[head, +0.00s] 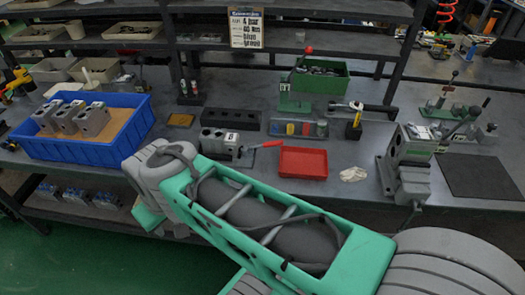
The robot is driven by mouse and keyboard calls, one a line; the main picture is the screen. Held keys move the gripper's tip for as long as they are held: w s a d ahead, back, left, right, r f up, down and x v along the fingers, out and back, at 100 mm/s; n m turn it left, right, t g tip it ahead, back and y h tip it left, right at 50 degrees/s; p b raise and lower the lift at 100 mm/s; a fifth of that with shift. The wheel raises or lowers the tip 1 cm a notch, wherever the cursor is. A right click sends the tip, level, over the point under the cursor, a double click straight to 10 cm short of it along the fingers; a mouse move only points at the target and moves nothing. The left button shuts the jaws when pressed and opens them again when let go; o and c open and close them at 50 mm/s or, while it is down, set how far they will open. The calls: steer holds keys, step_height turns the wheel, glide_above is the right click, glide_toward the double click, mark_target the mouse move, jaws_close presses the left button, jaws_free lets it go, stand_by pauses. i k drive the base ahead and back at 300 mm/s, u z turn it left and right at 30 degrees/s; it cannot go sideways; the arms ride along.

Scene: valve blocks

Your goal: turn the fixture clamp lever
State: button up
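A grey fixture block (219,141) with round holes on top sits in the middle of the workbench, near its front. A clamp lever with a red handle (269,144) sticks out from its right side, lying low and close to level, pointing right and slightly up. My arm crosses the foreground in front of the fixture and hides the bench edge below it. My gripper is not visible in the head view, so its distance from the lever does not show.
A red tray (303,162) lies right of the lever, with a crumpled white cloth (353,174) beyond it. A blue bin (29,143) of grey valve blocks stands left. A black holed rack (231,119) and a green stand (294,100) are behind. A grey vise-like machine (409,165) stands right.

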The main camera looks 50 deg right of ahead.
mark_target(271, 143)
steer(key=u, duration=0.85)
steer(key=i, duration=0.8)
steer(key=z, duration=3.2)
steer(key=i, duration=0.5)
steer(key=u, duration=0.35)
steer(key=k, duration=0.95)
steer(key=u, duration=1.2)
steer(key=i, duration=0.3)
steer(key=z, duration=0.1)
